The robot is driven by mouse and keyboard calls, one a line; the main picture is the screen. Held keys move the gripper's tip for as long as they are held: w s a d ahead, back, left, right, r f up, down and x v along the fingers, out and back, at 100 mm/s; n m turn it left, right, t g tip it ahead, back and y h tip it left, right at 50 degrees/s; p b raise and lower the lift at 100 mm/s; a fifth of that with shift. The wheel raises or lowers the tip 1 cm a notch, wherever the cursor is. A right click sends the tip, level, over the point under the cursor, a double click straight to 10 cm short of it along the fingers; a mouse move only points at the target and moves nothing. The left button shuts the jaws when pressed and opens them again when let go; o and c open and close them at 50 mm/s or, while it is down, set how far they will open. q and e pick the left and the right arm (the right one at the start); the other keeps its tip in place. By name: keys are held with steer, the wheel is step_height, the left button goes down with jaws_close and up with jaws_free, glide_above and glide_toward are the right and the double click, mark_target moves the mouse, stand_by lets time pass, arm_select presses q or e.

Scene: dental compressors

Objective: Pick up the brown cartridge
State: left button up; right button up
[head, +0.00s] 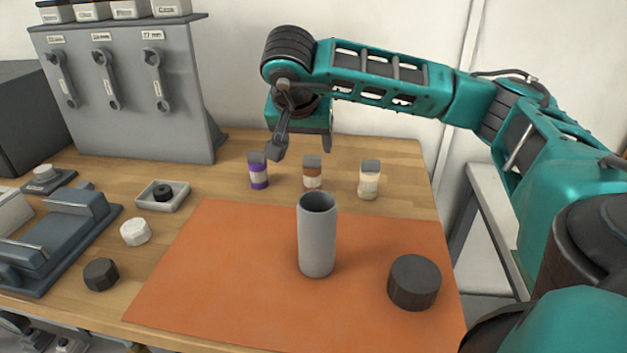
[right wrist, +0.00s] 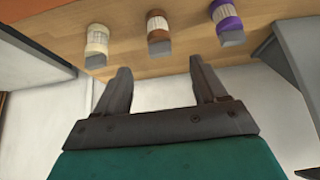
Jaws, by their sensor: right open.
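The brown cartridge (head: 312,178), with a pale label and grey cap, stands upright on the wooden table behind the orange mat, between a purple cartridge (head: 259,180) and a cream cartridge (head: 369,187). In the right wrist view the brown cartridge (right wrist: 158,26) lies beyond the gap between the fingertips. My right gripper (head: 301,149) is above and behind the row of cartridges. In the right wrist view its two fingers (right wrist: 160,68) are spread apart with nothing between them. My left gripper is not in view.
A grey cylinder (head: 317,245) and a dark round cap (head: 414,283) stand on the orange mat (head: 220,265). A grey wrench rack (head: 190,100) rises at the back left. A small tray (head: 178,198), a white knob (head: 135,232) and a dark knob (head: 101,275) sit left of the mat.

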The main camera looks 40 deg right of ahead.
mark_target(312, 161)
steer(key=x, duration=0.5)
steer(key=shift+w+d+f, duration=0.1)
steer(key=shift+d+f, duration=0.05)
steer(key=shift+f, duration=0.2)
steer(key=shift+b+x, duration=0.55)
steer(key=shift+x, duration=2.4)
steer(key=shift+d+r, duration=0.15)
steer(key=shift+c, duration=0.4)
steer(key=c, duration=1)
steer(key=shift+r, duration=0.1)
